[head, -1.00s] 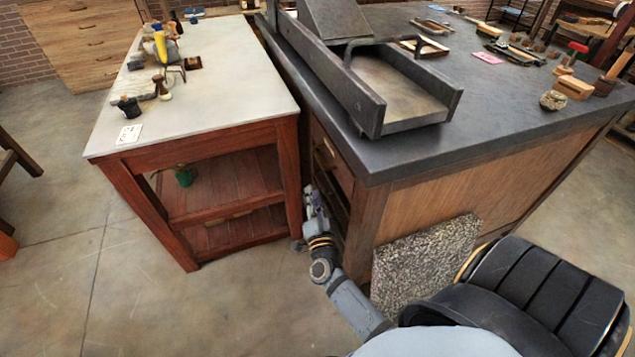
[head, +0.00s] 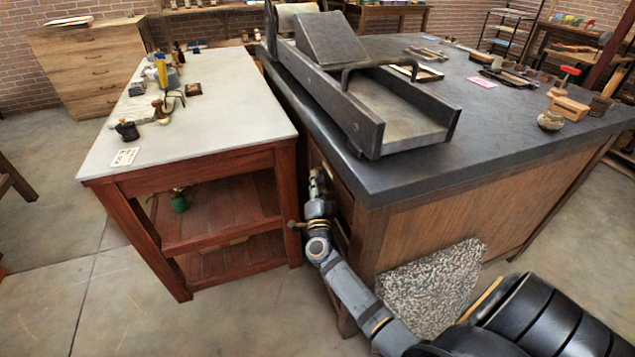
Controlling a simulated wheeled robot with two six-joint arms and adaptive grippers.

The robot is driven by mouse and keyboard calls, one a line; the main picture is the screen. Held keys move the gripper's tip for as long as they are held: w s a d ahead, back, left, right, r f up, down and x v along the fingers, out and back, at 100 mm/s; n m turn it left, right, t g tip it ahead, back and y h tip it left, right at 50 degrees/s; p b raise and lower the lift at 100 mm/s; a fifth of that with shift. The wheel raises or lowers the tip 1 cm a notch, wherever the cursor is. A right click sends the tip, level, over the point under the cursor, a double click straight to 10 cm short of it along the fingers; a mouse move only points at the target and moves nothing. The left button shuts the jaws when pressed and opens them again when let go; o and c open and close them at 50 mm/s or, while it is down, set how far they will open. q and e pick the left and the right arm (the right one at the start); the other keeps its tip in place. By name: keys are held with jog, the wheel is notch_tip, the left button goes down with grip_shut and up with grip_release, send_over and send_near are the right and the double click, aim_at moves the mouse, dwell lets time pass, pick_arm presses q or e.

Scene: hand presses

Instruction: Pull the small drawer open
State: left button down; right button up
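The small drawer (head: 343,199) seems to be in the left side of the dark-topped cabinet (head: 385,225), facing the gap beside the red-brown table. I see that side at a steep angle, and my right arm covers much of it. My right gripper (head: 316,178) points upward at the drawer fronts, just under the dark top's overhang. Its fingers are small and partly hidden, so I cannot tell whether they are open or touch a handle. How far the drawer is out is also unclear. My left gripper is not in view.
The red-brown table (head: 225,156) with a pale top stands close on the left, leaving a narrow gap. A black metal press bed (head: 362,140) rests on the dark top. A speckled stone slab (head: 432,288) leans against the cabinet's near side. Floor is clear at front left.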

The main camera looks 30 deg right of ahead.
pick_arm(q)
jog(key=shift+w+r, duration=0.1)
pick_arm(e)
jog(key=shift+w, duration=0.1)
grip_shut()
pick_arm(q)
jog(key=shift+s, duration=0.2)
